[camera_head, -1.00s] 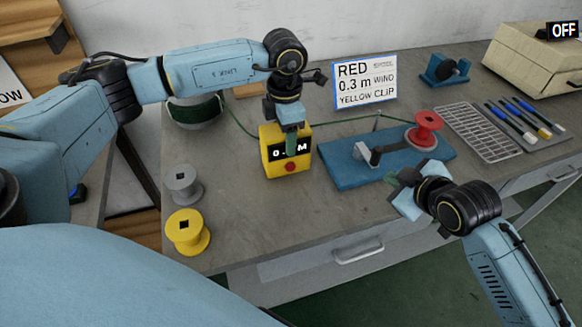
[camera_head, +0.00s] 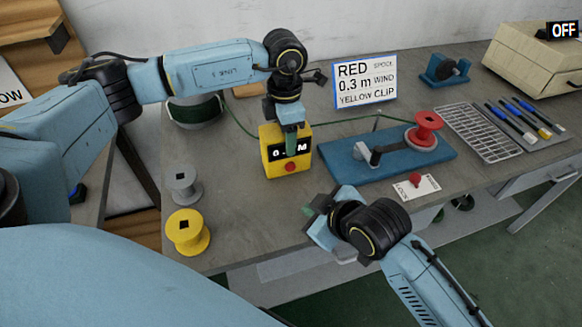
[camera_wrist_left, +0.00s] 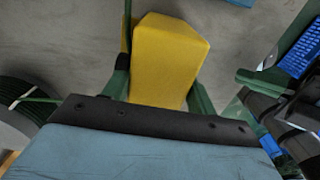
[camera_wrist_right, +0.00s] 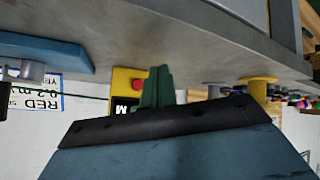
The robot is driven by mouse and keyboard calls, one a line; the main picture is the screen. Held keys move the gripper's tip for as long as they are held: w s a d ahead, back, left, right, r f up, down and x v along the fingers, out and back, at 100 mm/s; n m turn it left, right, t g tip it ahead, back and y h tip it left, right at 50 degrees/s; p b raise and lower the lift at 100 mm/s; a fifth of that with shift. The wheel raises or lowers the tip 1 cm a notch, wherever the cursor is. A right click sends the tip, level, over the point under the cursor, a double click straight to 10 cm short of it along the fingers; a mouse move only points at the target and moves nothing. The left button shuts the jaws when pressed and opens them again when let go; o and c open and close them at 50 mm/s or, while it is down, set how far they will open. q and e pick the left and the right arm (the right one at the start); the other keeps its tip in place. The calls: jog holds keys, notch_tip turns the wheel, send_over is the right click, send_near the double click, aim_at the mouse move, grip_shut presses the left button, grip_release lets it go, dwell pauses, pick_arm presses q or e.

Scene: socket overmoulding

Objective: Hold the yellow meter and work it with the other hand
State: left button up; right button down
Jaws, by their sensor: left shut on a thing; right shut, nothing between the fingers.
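The yellow meter (camera_head: 286,158) stands upright on the bench, with a dark display and a red button (camera_head: 290,167) on its front. My left gripper (camera_head: 291,143) is shut on the meter from above; the left wrist view shows its green fingers on both sides of the yellow body (camera_wrist_left: 168,60). The fingers hide part of the display. My right gripper (camera_head: 312,212) is shut and empty, in front of the bench and below right of the meter, apart from it. In the right wrist view its closed fingertips (camera_wrist_right: 157,88) overlap the meter (camera_wrist_right: 124,84).
A blue winding jig (camera_head: 400,160) with a red spool (camera_head: 425,128) stands right of the meter. A card with a red knob (camera_head: 416,181) lies in front of it. Grey (camera_head: 183,184) and yellow (camera_head: 187,231) spools stand at left. A green cable runs behind the meter to the jig.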

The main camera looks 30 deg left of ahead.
jog(key=shift+w+a, duration=1.4)
jog(key=shift+a, duration=0.25)
jog(key=shift+w+a, duration=1.4)
jog(key=shift+a, duration=0.25)
jog(key=shift+w+a, duration=0.3)
jog(key=shift+w+a, duration=0.3)
jog(key=shift+a, duration=0.05)
dwell(0.3)
jog(key=shift+s, duration=0.1)
jog(key=shift+s+d, duration=0.5)
jog(key=shift+d, duration=0.15)
jog(key=shift+s+d, duration=1.65)
jog(key=shift+d, duration=0.25)
